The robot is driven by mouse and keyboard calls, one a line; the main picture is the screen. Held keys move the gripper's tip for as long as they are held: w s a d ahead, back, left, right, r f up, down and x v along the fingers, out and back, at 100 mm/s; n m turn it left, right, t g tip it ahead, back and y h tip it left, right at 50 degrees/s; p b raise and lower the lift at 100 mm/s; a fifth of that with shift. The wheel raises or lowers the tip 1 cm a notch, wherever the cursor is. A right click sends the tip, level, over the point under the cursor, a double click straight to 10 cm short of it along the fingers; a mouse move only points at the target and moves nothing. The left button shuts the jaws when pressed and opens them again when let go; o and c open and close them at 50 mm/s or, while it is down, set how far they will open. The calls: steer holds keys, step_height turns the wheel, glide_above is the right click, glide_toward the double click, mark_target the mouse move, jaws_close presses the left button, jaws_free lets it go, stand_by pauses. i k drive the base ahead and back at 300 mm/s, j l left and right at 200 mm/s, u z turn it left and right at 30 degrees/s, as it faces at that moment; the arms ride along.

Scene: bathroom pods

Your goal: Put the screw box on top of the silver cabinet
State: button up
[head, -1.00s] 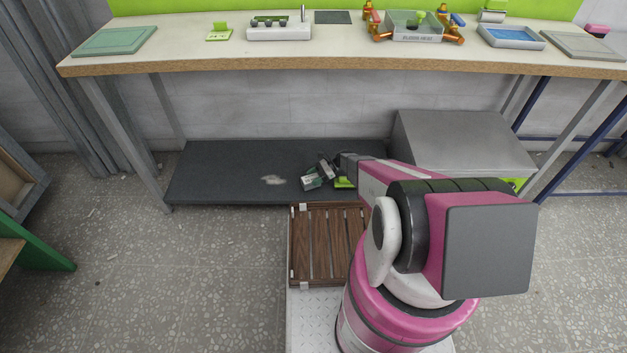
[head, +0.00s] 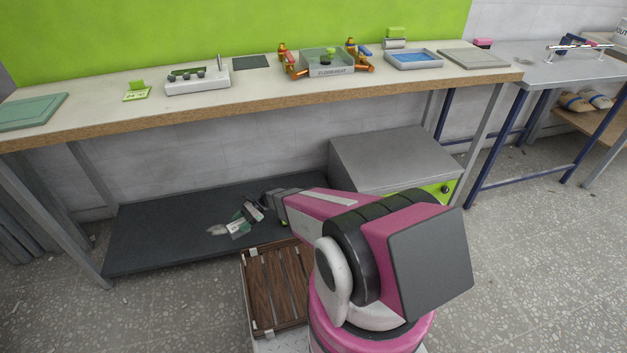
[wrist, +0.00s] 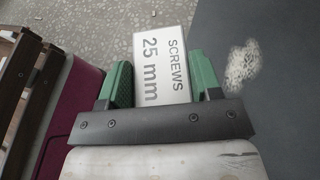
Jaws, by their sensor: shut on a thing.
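The screw box (wrist: 163,68), pale grey and printed "SCREWS 25 mm", sits between the green-padded fingers of my gripper (wrist: 163,82) in the wrist view. My gripper is shut on it. In the head view the gripper (head: 243,220) and box (head: 236,230) look small, over the dark low platform under the workbench. The gap between box and platform is hard to judge. The silver cabinet (head: 388,152) stands right of my gripper, under the bench. Its flat grey top is bare, and part of its green front shows behind my arm.
The wooden workbench (head: 250,105) overhangs the dark platform (head: 150,228) and the back of the cabinet. Its metal legs stand at left and right. A slatted brown wooden rack (head: 275,290) lies nearby in front. A blue-legged table (head: 560,75) stands at right.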

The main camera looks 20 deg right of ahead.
mark_target(418, 163)
steer(key=k+l+z, duration=0.1)
steer(key=k+l, duration=0.45)
steer(key=l, duration=0.15)
steer(key=z, duration=1.4)
